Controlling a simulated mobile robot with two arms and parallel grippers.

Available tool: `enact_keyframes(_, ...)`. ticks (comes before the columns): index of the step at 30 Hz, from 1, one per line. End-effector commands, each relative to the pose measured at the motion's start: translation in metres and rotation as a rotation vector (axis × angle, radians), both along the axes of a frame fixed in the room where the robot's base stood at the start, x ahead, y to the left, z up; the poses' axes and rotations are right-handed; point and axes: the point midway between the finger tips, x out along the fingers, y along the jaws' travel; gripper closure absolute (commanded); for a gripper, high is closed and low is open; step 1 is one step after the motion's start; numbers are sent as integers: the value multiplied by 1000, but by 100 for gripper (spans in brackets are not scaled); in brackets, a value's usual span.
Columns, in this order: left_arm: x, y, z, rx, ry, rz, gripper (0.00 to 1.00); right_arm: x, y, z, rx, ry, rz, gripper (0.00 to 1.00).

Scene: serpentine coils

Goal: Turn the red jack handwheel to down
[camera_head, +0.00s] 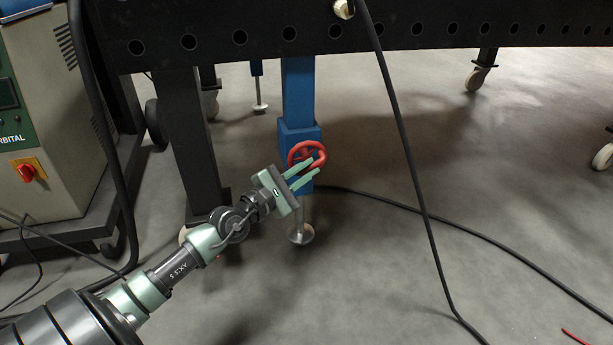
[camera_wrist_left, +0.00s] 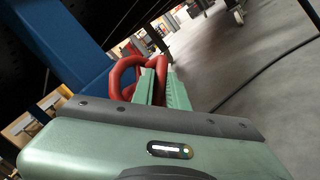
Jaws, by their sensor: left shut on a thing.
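The red jack handwheel (camera_head: 301,152) is mounted on the blue jack post (camera_head: 299,95) under the dark table. My left gripper (camera_head: 311,169) reaches up to it from the lower left, with its pale green fingers at the wheel's right lower rim. In the left wrist view the handwheel (camera_wrist_left: 124,75) stands beyond the fingers (camera_wrist_left: 160,80), and the fingers are shut on its rim. The blue post (camera_wrist_left: 65,45) fills the upper left of that view. The part of the rim between the fingers is partly hidden. My right gripper is in neither view.
The perforated dark table (camera_head: 340,38) spans above the wheel. A dark table leg (camera_head: 190,140) stands left of the post. A black cable (camera_head: 405,150) hangs at right, and another (camera_head: 470,232) lies on the floor. A welding machine (camera_head: 45,120) stands at left. The floor at right is mostly free.

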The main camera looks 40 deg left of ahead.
Motion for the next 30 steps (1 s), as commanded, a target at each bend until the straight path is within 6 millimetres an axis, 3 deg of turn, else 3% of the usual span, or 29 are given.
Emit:
enact_keyframes(1, 0, -1, -10, -13, -17, -2, 100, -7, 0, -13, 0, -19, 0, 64)
enact_keyframes(13, 1, -2, -15, -205, -245, -4, 100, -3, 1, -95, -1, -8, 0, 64)
enact_keyframes(18, 2, -3, -12, -312, -367, -3, 100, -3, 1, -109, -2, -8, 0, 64)
enact_keyframes(30, 5, -6, -13, -564, -657, -1, 100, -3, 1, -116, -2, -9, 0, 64)
